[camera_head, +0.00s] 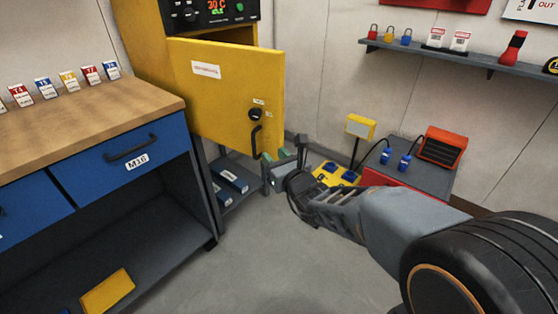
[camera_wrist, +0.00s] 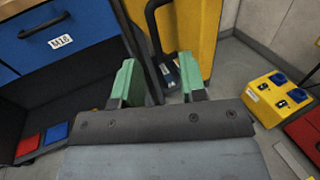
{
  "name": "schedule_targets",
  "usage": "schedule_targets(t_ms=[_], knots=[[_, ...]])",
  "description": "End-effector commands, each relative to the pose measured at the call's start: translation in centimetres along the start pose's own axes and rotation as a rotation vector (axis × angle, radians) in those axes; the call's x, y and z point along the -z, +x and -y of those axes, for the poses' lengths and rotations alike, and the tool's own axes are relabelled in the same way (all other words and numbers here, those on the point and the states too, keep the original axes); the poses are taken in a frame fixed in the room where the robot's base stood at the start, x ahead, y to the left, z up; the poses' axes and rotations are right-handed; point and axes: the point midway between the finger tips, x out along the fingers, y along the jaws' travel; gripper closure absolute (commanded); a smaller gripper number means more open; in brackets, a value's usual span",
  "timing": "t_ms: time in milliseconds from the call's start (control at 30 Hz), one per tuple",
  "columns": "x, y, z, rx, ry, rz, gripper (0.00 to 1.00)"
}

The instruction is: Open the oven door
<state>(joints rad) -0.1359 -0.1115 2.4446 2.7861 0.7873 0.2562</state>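The yellow oven door (camera_head: 225,90) carries a black knob (camera_head: 256,114) and, below it, a curved black handle (camera_head: 255,141). The door looks ajar: its right edge stands out past the oven body (camera_head: 140,40). My gripper (camera_head: 278,160) is just below and right of the handle. In the wrist view, my gripper (camera_wrist: 160,82) has its green fingers spread apart with nothing held between them. The black handle (camera_wrist: 152,22) shows beyond the fingers, in front of the yellow door (camera_wrist: 198,25). I cannot tell whether the gripper touches the door.
A blue workbench (camera_head: 130,155) with a wooden top stands left. A low shelf (camera_head: 245,195) with blue boxes is under the oven. A yellow socket box (camera_head: 335,174) and a grey cart (camera_head: 425,180) stand right. The floor (camera_head: 270,260) in front is clear.

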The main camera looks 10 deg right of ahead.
Motion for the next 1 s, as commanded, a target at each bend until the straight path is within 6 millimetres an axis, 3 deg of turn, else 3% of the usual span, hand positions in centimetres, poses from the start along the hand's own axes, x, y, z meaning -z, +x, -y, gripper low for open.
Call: schedule_targets(t_ms=[200,533,767,933,1000], knots=[[0.1,-1.7,0.0,0.000,-0.001,-0.002,0.61],[0.2,-2.0,0.0,0.000,0.000,-0.004,0.61],[-0.1,-2.2,-1.1,-0.067,-0.084,-0.005,0.83],[-0.2,-3.4,-4.6,-0.288,-0.375,-0.016,0.99],[0.3,-4.6,-6.2,-0.415,-0.549,-0.024,1.00]])
